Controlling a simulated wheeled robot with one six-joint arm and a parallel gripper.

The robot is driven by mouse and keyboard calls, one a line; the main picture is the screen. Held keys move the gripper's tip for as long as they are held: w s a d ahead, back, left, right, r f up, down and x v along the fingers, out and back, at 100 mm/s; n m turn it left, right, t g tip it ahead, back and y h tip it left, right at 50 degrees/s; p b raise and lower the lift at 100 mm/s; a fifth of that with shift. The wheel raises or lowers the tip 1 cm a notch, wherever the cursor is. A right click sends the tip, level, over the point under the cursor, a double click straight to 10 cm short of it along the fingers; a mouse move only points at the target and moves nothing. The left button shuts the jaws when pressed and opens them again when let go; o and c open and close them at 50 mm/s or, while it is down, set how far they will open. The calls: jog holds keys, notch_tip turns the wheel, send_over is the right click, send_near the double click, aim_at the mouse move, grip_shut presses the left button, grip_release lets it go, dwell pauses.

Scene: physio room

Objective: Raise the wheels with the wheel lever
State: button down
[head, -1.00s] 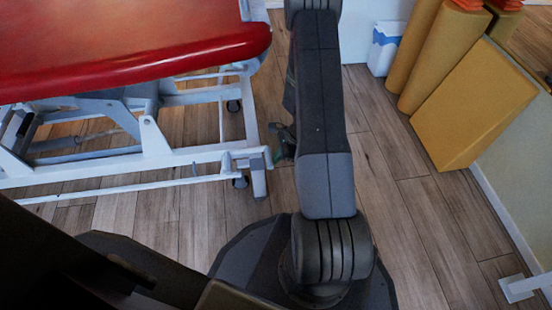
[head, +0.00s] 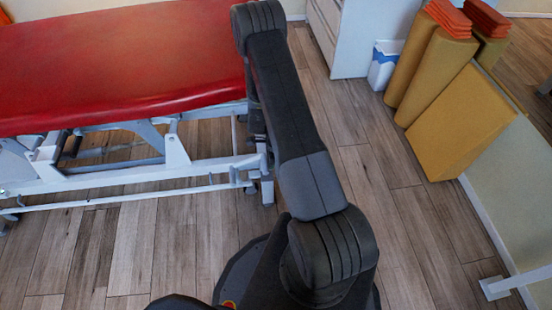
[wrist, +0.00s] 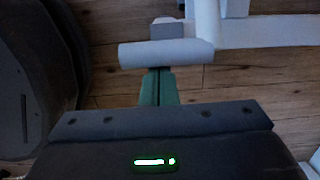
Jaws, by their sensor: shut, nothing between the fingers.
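The treatment couch has a red top (head: 130,60) and a white underframe (head: 110,180). In the wrist view, a white, bar-like end piece (wrist: 165,53), possibly the wheel lever, lies crosswise just beyond my fingertips. It joins the white frame (wrist: 265,32) at upper right. My gripper (wrist: 158,76) has green fingers closed together, with tips at or just under the bar's near edge; I cannot tell whether they touch it. In the head view my arm hides the gripper, and white fittings (head: 240,176) show at the frame's right end.
Yellow foam blocks (head: 462,125) and rolls lean by the right wall. A white and blue box (head: 384,66) stands beside a white cabinet (head: 350,38). A white metal foot (head: 494,288) is at lower right. The wooden floor (head: 400,230) right of my arm is clear.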

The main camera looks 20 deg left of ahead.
jog(key=shift+s+a+r+h+p, duration=0.35)
jog(key=shift+a+r+p, duration=0.2)
jog(key=shift+r+p, duration=0.25)
jog(key=a, duration=0.1)
jog(key=s+a+r+p, duration=0.2)
jog(key=shift+a, duration=0.25)
